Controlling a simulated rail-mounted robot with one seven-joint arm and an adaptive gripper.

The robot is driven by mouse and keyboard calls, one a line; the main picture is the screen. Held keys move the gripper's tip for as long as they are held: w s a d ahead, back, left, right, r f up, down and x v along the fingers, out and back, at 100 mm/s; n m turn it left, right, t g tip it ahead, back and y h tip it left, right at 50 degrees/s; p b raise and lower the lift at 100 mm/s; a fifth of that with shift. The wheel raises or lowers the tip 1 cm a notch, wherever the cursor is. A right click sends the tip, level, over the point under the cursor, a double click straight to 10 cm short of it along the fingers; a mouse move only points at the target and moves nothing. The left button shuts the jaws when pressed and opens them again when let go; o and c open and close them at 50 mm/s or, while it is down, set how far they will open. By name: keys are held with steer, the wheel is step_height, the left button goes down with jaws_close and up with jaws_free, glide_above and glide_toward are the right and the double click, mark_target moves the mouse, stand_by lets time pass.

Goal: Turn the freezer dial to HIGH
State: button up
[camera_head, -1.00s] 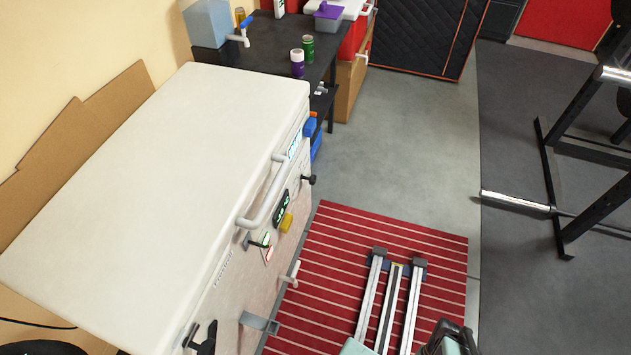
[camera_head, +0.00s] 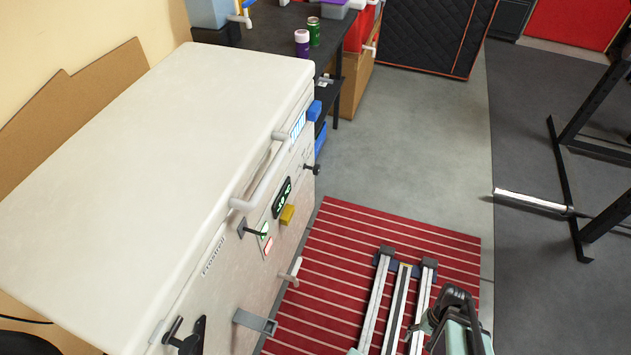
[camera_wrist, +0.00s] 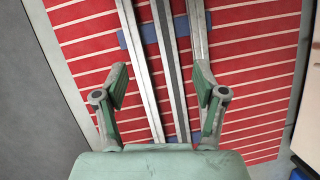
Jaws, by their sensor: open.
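The white chest freezer (camera_head: 170,130) stands at the left in the head view, its lid shut. Its front shows a lit display (camera_head: 282,198), a yellow part (camera_head: 287,215), a small red-and-white part (camera_head: 267,244) and a black knob (camera_head: 313,169) near the far end. I cannot tell for sure which part is the dial; no HIGH mark is readable. My gripper (camera_head: 448,312) is at the bottom right, clear of the freezer front. In the wrist view my gripper (camera_wrist: 161,88) is open and empty, its fingers wide apart above the rails and mat. The freezer's controls are not seen there.
A red striped mat (camera_head: 335,240) lies before the freezer, with metal rails on it. A white handle (camera_head: 265,178) and a grey bracket (camera_head: 255,322) jut from the freezer front. A black table (camera_head: 272,40) stands behind. Grey floor is clear beyond the mat.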

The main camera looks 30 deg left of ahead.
steer(key=w+a+f+n+t+y+b, duration=0.1)
steer(key=w+a+f+b, duration=0.4)
steer(key=w, duration=0.4)
steer(key=n+t+y+b, duration=0.1)
steer(key=n+y+b, duration=1.1)
steer(key=n+b, duration=0.45)
glide_toward(319, 169)
steer(key=w+f+v, duration=0.1)
steer(key=v, duration=0.5)
steer(key=s+a+f+n+b, duration=0.1)
steer(key=a+f, duration=0.1)
steer(key=a, duration=0.3)
steer(key=s+a+f+n+b, duration=0.1)
steer(key=a+b, duration=0.1)
steer(key=a, duration=0.3)
steer(key=s+a+f+n+b, duration=0.1)
steer(key=a+f+b, duration=0.1)
steer(key=a, duration=0.4)
steer(key=shift+s+f+n, duration=0.35)
